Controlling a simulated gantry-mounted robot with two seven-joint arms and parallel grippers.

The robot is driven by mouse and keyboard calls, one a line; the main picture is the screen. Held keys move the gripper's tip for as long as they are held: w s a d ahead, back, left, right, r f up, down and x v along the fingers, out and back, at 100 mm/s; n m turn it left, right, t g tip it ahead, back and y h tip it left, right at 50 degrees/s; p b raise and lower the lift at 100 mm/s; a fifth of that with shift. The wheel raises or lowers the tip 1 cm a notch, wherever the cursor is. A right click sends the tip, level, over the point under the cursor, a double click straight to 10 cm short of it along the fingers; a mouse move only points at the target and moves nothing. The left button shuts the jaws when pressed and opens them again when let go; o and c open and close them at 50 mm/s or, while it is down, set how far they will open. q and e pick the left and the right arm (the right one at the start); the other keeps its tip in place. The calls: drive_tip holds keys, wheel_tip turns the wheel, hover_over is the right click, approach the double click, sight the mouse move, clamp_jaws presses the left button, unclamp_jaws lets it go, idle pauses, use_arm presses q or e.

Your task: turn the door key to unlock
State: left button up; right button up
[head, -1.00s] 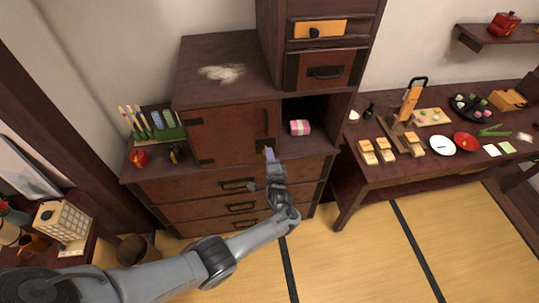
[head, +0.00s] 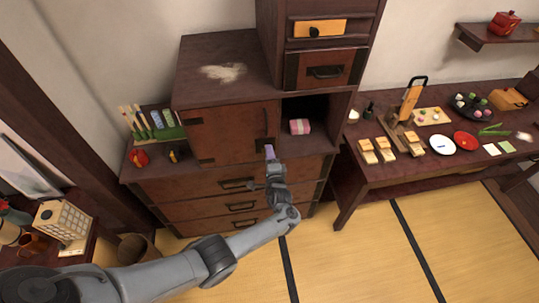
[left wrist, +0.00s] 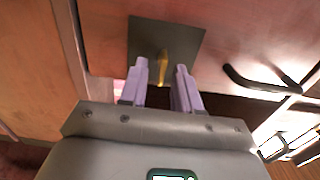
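A brass key (left wrist: 162,66) sticks out from a dark square plate (left wrist: 190,39) on the reddish-brown cabinet front. My left gripper (left wrist: 161,72) is open, with its two pale purple fingers on either side of the key. Gaps show between the key and both fingers. In the head view my left gripper (head: 269,150) is at the lower right edge of the cabinet door (head: 228,133). The key is hidden or too small to tell there. My right gripper is in neither view.
A black handle (left wrist: 262,84) is to the right of the fingers in the wrist view. An open compartment with a pink box (head: 299,127) is right of the door. Drawers (head: 205,207) lie below. A low table (head: 400,174) with food stands to the right.

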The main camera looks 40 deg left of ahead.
use_arm(q)
drive_tip(key=p+v, duration=0.2)
drive_tip(key=v, duration=0.8)
drive_tip(key=shift+s+d+p, duration=0.25)
drive_tip(key=shift+p, duration=0.1)
